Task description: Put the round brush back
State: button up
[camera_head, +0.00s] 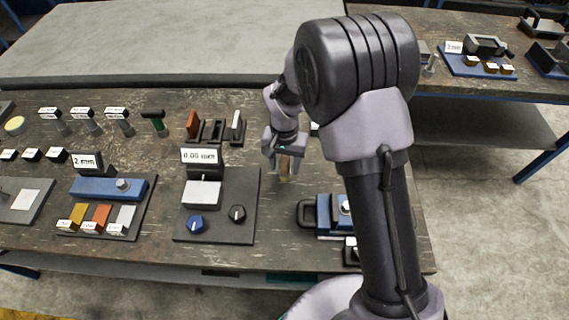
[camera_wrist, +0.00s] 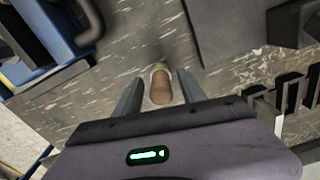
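The round brush shows in the wrist view (camera_wrist: 160,88) as a brown rounded handle with a yellowish end beyond it. It lies between the two fingers of my gripper (camera_wrist: 160,92), with a narrow gap visible on each side. In the head view the brush (camera_head: 284,166) is small and roughly upright between the fingers of my gripper (camera_head: 282,170), over the bench right of the gauge stand. My gripper points down and looks open around the brush. I cannot tell whether the brush's lower end touches the bench.
A blue device (camera_head: 325,215) with a black handle is at the right. Bare bench (camera_head: 277,225) lies between.

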jog(key=s+d+r+t+p, duration=0.1)
jog(key=d+r+p, duration=0.1)
jog(key=r, duration=0.8)
jog(key=s+d+r+p, duration=0.1)
jog(key=s+r+p, duration=0.1)
jog(key=r, duration=0.9)
jog(key=s+d+r+m+t+y, duration=0.1)
jog(key=s+r, duration=0.4)
jog(key=s, duration=0.5)
jog(key=s+d+r+t+y, duration=0.1)
jog(key=s+d+r+t, duration=0.2)
jog(key=s, duration=0.6)
jog(key=d+r, duration=0.2)
jog(key=d, duration=0.1)
jog(key=shift+s+d+m+t, duration=0.15)
jog(key=shift+s+m+t, duration=0.25)
